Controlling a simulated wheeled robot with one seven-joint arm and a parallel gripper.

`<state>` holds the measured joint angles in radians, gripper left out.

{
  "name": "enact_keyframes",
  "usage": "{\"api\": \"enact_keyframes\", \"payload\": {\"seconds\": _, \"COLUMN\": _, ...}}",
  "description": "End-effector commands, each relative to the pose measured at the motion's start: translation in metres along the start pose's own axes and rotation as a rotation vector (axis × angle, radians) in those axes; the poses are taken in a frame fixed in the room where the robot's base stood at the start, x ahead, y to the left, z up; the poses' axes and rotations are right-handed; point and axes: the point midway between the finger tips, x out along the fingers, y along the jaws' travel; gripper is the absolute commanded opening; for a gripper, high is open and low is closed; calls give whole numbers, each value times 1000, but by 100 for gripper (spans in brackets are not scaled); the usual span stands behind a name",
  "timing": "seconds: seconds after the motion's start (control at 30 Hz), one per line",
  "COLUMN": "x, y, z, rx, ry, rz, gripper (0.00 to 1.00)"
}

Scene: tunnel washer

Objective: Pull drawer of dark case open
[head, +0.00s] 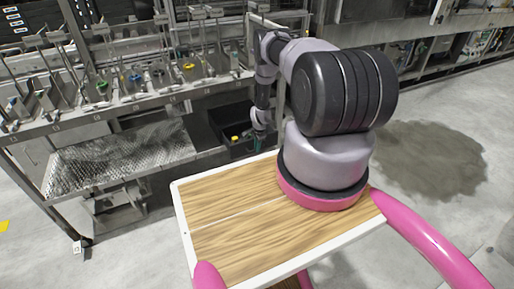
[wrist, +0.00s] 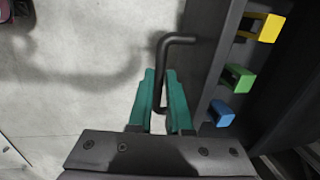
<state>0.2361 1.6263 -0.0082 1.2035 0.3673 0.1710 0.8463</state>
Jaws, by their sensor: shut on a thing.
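The dark case (head: 227,122) sits low under the steel bench in the head view. Its dark front panel (wrist: 212,55) shows in the wrist view, with a bent black bar handle (wrist: 180,38) standing out from it. My gripper (wrist: 161,82) has green fingers, one on each side of the handle's bar, and is shut on it. In the head view my gripper (head: 258,145) is small at the case's right side. I cannot tell how far the drawer is out. Yellow (wrist: 267,27), green (wrist: 239,78) and blue (wrist: 221,113) blocks lie just behind the front panel.
The steel bench (head: 150,103) with upright fixtures runs along the back left. A perforated metal shelf (head: 120,160) is below it. My wooden-topped base stands in front. Open concrete floor (head: 440,220) with a dark stain lies to the right.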

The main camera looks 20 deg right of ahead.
Motion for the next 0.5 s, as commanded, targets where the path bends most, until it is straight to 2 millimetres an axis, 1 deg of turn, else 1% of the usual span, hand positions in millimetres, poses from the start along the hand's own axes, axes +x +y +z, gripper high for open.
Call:
{"api": "enact_keyframes", "payload": {"seconds": 0.3, "x": 0, "y": -1, "z": 0, "rx": -1, "ry": 0, "rz": -1, "gripper": 0}}
{"api": "enact_keyframes", "payload": {"seconds": 0.33, "x": 0, "y": -1, "z": 0, "rx": -1, "ry": 0, "rz": -1, "gripper": 29}}
{"api": "enact_keyframes", "payload": {"seconds": 0.37, "x": 0, "y": -1, "z": 0, "rx": -1, "ry": 0, "rz": -1, "gripper": 40}}
{"api": "enact_keyframes", "payload": {"seconds": 0.4, "x": 0, "y": -1, "z": 0, "rx": -1, "ry": 0, "rz": -1, "gripper": 47}}
{"api": "enact_keyframes", "payload": {"seconds": 0.5, "x": 0, "y": -1, "z": 0, "rx": -1, "ry": 0, "rz": -1, "gripper": 47}}
